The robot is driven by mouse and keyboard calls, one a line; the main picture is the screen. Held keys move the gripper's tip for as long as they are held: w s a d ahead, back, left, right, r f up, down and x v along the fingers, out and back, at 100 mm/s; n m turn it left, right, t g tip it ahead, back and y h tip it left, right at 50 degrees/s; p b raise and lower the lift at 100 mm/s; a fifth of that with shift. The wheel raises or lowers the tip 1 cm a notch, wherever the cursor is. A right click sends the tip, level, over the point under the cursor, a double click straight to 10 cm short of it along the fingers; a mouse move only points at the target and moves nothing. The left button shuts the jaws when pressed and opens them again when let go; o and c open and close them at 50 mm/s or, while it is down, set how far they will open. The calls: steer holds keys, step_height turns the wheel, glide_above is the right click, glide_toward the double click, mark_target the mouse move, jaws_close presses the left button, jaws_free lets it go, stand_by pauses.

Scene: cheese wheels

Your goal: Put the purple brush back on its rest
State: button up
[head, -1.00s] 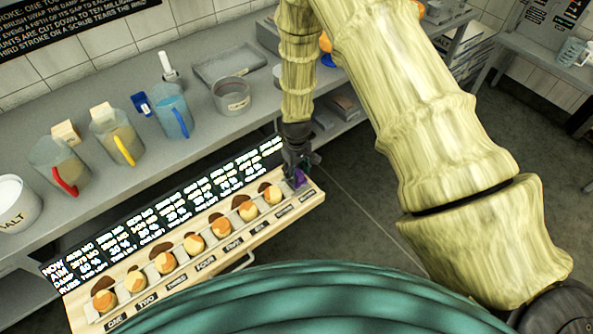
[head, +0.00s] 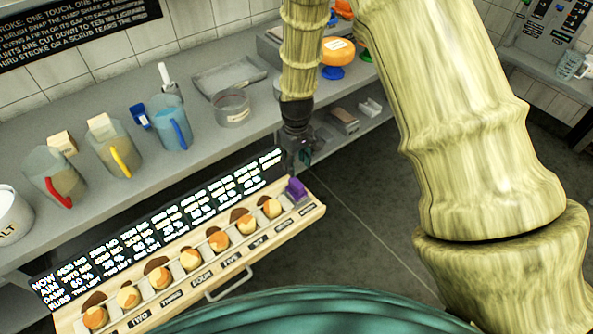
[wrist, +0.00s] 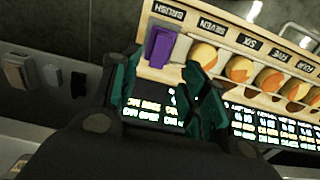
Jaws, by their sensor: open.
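The purple brush (head: 295,188) sits at the right end of the wooden board (head: 318,211), past the last of the cheese pieces. In the wrist view the brush (wrist: 158,46) is by the label reading BRUSH, with a pale block (wrist: 181,50) directly beside it. I cannot tell exactly how the brush meets its rest. My gripper (head: 304,156) is just above and behind the brush, apart from it. In the wrist view my gripper (wrist: 164,82) has its dark green fingers spread, with nothing between them.
A lit display panel (head: 170,222) runs along the back of the board. Several cheese pieces (head: 218,239) sit in a row on it. Jugs (head: 172,122) and a round tin (head: 232,108) stand on the counter behind. Open floor (head: 370,215) lies right of the board.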

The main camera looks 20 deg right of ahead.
steer(key=s+d+f+m, duration=0.1)
steer(key=s+f, duration=0.5)
steer(key=s, duration=0.6)
steer(key=s+d+f+m, duration=0.1)
steer(key=s+f, duration=0.5)
steer(key=s, duration=0.6)
steer(key=s+d+f+m, duration=0.1)
steer(key=s+f, duration=0.5)
steer(key=s, duration=0.6)
steer(key=shift+s+d+f+m, duration=0.15)
steer(key=shift+f+m, duration=0.1)
steer(key=shift+m, duration=0.45)
